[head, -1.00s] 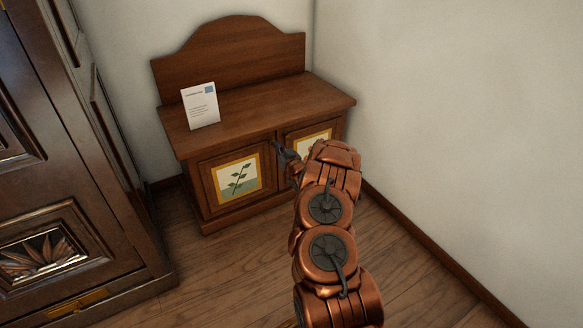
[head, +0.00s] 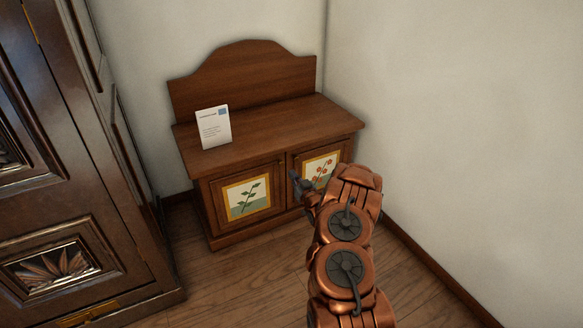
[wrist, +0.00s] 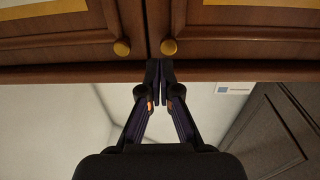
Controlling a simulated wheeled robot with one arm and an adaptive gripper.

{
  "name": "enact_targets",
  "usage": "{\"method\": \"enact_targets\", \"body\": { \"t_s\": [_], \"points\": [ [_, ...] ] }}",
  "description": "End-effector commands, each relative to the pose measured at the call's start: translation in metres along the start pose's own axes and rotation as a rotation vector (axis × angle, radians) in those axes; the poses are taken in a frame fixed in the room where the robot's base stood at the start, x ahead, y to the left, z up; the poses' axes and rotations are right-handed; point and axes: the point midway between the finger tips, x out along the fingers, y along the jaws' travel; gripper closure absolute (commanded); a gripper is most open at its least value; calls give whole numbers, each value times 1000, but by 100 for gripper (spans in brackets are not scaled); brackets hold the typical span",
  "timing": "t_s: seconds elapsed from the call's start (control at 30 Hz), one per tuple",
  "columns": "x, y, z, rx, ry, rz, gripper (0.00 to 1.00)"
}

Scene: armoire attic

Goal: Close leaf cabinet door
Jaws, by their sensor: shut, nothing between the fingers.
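The leaf cabinet door (head: 211,205), with a green leaf sprig picture (head: 247,195), is the left door of the low wooden cabinet in the head view. It looks shut, roughly flush with the front. In the wrist view, which looks inverted, this door (wrist: 245,45) is on the right, with a round brass knob (wrist: 169,47). My gripper (head: 294,178) is shut and empty, in front of the seam between the two doors. In the wrist view its fingertips (wrist: 158,68) are together just below the knobs. I cannot tell whether they touch the door.
The right door, with a red-fruit picture (head: 320,169), also looks shut; my arm partly hides it. A white card (head: 213,127) stands on the cabinet top (head: 275,120). A large dark armoire (head: 75,190) is close on the left. A wall (head: 450,120) is on the right. Floor is clear in front.

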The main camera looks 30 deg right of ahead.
Motion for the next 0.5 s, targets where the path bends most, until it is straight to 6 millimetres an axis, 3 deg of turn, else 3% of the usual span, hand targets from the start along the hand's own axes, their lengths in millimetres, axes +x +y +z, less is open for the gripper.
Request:
{"method": "enact_targets", "body": {
  "t_s": [0.2,0.5],
  "points": [
    [-43,12,-1,5,-4,13,100],
    [-76,15,0,3,-1,11,100]
  ]
}}
